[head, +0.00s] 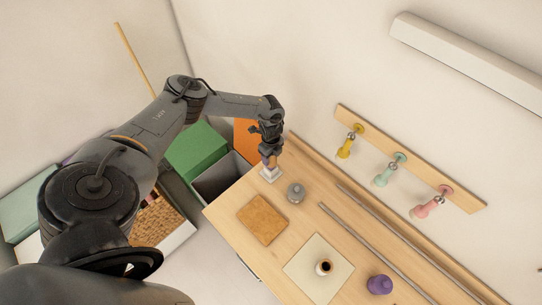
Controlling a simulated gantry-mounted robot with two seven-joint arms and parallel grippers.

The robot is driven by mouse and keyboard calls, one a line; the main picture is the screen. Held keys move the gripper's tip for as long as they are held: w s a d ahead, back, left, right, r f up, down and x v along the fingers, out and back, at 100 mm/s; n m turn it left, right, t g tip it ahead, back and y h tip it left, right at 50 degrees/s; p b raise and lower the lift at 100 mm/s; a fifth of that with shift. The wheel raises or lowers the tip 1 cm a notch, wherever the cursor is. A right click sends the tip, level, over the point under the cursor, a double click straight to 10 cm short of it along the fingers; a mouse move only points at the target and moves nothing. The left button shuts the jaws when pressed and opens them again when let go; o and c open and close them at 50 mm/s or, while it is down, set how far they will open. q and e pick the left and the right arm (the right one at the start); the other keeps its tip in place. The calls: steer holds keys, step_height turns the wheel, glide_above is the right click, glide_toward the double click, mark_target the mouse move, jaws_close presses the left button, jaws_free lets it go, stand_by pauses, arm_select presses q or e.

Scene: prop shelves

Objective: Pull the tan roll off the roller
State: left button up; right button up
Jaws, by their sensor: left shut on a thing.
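My left gripper (268,156) points down near the back left corner of the wooden table. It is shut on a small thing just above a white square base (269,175). A tan bit of it shows below the fingers, and it looks like the tan roll (271,163). The fingers hide most of it, and I cannot tell whether it still touches the base or a roller on it. My right gripper is out of view.
A grey knobbed object (295,193) and a tan square pad (262,220) are close by. A small cup-like object (323,267) stands on a cream mat (302,277), with a purple object (379,284) beside it. Metal rods (365,241) lie along the table.

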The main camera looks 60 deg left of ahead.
arm_select(q)
steer(key=c, duration=0.6)
steer(key=shift+r+p, duration=0.7)
steer(key=shift+p, duration=0.1)
stand_by(1.3)
steer(key=shift+r+p, duration=2.15)
steer(key=shift+r, duration=2.35)
steer(key=shift+r, duration=0.15)
steer(key=shift+r, duration=1.2)
